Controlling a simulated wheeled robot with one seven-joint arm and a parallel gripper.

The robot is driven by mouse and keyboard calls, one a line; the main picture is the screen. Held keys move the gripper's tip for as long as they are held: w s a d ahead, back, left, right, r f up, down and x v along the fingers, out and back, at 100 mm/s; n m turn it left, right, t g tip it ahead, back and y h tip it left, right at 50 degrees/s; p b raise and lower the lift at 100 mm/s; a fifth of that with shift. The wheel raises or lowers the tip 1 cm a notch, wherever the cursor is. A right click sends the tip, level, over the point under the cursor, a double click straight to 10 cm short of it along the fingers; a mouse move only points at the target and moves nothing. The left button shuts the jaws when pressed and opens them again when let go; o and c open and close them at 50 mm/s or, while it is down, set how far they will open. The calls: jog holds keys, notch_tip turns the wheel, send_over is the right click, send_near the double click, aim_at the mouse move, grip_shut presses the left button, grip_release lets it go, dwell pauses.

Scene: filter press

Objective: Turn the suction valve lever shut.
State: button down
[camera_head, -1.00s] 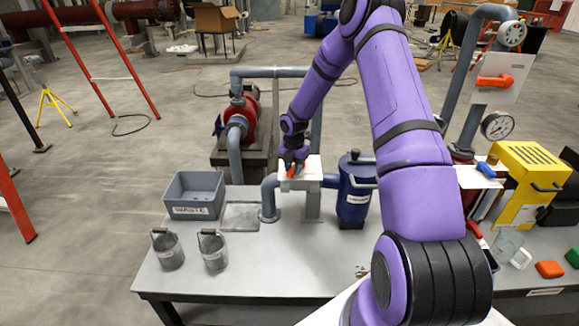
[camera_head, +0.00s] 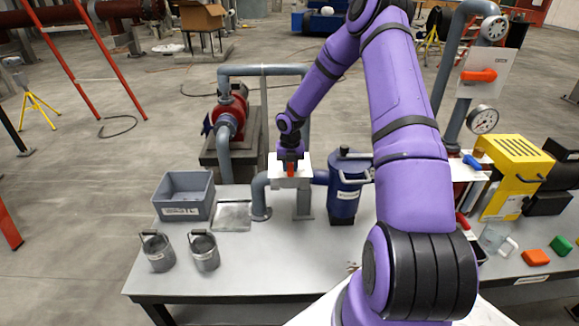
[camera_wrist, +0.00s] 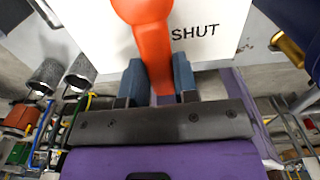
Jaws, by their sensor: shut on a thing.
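The orange-red suction valve lever (camera_head: 291,170) lies over a white plate (camera_head: 277,171) on the grey pipework at the back of the bench. In the wrist view the lever (camera_wrist: 150,38) runs from its round hub at the top edge down between my fingers. The white plate (camera_wrist: 215,20) reads "SHUT" just right of the lever. My gripper (camera_wrist: 157,82) is shut on the lever, one blue-grey finger on each side; it also shows in the head view (camera_head: 290,160).
A dark blue canister (camera_head: 345,192) stands close right of the valve. A grey bin (camera_head: 184,196) and two metal buckets (camera_head: 157,252) are at left. Another orange lever (camera_head: 479,76) and a blue lever (camera_head: 471,162) are at right. The bench's front middle is clear.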

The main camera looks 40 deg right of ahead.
aim_at(290, 166)
jog(key=c, duration=0.9)
grip_release()
jog(key=shift+r, duration=0.1)
notch_tip(290, 166, up, 11)
jog(key=shift+f, duration=0.15)
